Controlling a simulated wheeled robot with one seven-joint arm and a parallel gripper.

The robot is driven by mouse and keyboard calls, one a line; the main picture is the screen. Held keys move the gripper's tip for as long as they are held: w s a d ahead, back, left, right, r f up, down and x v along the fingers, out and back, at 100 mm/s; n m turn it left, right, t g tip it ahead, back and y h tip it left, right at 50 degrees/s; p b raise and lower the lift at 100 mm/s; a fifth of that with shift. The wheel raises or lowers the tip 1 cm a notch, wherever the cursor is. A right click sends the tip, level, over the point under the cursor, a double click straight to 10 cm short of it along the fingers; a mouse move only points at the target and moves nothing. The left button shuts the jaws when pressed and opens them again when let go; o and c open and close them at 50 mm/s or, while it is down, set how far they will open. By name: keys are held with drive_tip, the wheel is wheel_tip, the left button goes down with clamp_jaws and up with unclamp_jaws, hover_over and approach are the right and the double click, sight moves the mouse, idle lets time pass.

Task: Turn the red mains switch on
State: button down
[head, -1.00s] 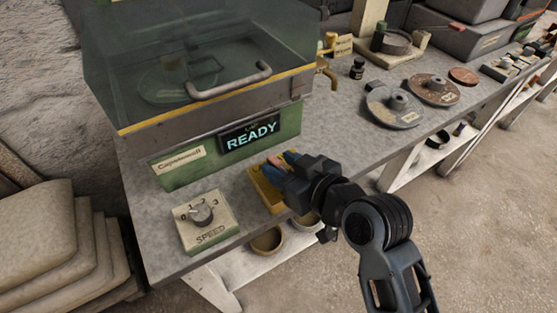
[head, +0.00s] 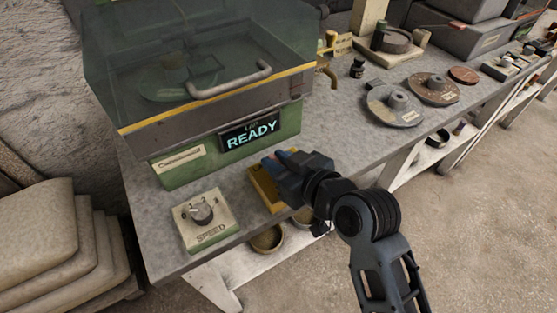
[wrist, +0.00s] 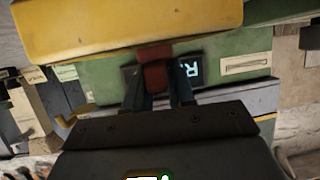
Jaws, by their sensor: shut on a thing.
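The red mains switch (wrist: 155,74) shows in the wrist view as a red lever at the yellow switch box (wrist: 125,28). The dark fingers of my gripper (wrist: 158,90) lie on both sides of the lever, shut on it. In the head view the yellow box (head: 260,190) sits at the bench's front edge, and my gripper (head: 277,162) is over it, hiding most of it and the lever. Which end of its travel the lever is at cannot be told.
Left of the box is the SPEED knob box (head: 206,234). Behind stands the green machine (head: 168,175) with a clear lid, its display (head: 250,132) lit READY. Discs (head: 395,112) lie farther right. Bare bench (head: 335,140) lies between.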

drive_tip(key=shift+r+p, duration=0.1)
drive_tip(key=shift+p, duration=0.25)
drive_tip(key=shift+m+t+h+p, duration=0.3)
drive_tip(key=shift+m+h+p, duration=0.4)
drive_tip(key=shift+p, duration=0.1)
drive_tip(key=c, duration=1)
unclamp_jaws()
drive_tip(key=shift+c, duration=0.2)
drive_tip(key=v, duration=0.7)
drive_tip(key=shift+s+d+b, duration=0.2)
drive_tip(key=shift+s+b, duration=0.15)
drive_tip(key=shift+b, duration=0.1)
